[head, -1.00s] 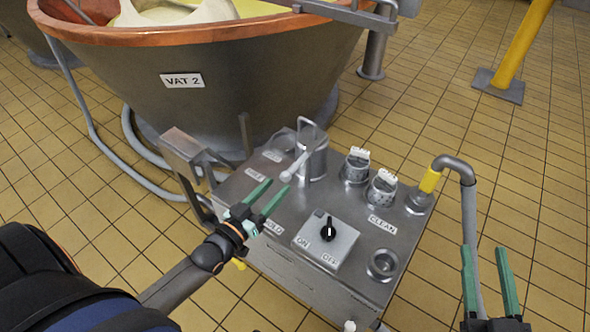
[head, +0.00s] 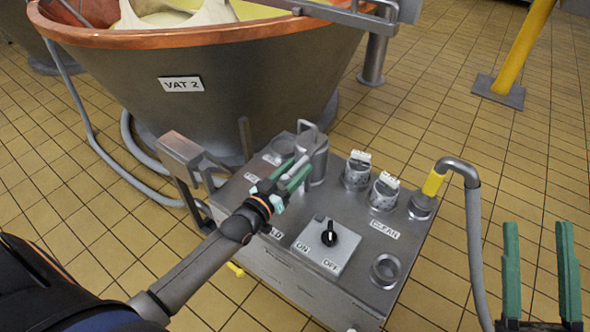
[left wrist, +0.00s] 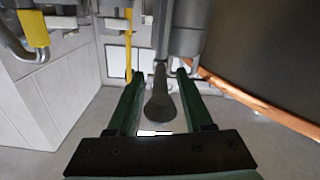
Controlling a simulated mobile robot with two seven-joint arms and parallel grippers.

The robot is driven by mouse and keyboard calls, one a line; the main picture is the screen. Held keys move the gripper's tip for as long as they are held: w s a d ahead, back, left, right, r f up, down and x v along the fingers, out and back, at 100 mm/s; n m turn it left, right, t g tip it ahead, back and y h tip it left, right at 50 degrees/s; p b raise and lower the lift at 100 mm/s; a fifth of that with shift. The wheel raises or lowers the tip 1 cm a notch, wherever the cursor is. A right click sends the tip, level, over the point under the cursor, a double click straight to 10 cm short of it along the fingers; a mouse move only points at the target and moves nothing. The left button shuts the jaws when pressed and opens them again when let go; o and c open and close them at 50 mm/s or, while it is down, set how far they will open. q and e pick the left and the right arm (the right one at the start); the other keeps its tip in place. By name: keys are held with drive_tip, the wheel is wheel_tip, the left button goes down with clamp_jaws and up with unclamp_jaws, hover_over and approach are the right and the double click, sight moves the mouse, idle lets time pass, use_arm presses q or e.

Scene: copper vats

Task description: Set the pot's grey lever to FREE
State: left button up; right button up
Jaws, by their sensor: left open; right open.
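The grey pot (head: 318,163) with its upright handle stands at the back of the steel cart's top. Its grey lever (head: 300,160) sticks out toward the front left, partly hidden by my left gripper (head: 291,174). That gripper is open with its green fingers around the lever. In the left wrist view the lever (left wrist: 160,100) lies between the two fingers, with gaps on both sides. The label near the gripper (head: 273,233) is partly covered; other labels by the pot are too small to read surely. My right gripper (head: 540,265) is open and empty at the lower right.
VAT 2 (head: 230,95) with its copper rim stands behind the cart (head: 310,285). A black ON/OFF knob (head: 329,239), two canisters (head: 357,172) and a yellow-banded hose pipe (head: 434,183) crowd the top.

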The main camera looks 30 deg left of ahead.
use_arm(q)
clamp_jaws()
idle(1.3)
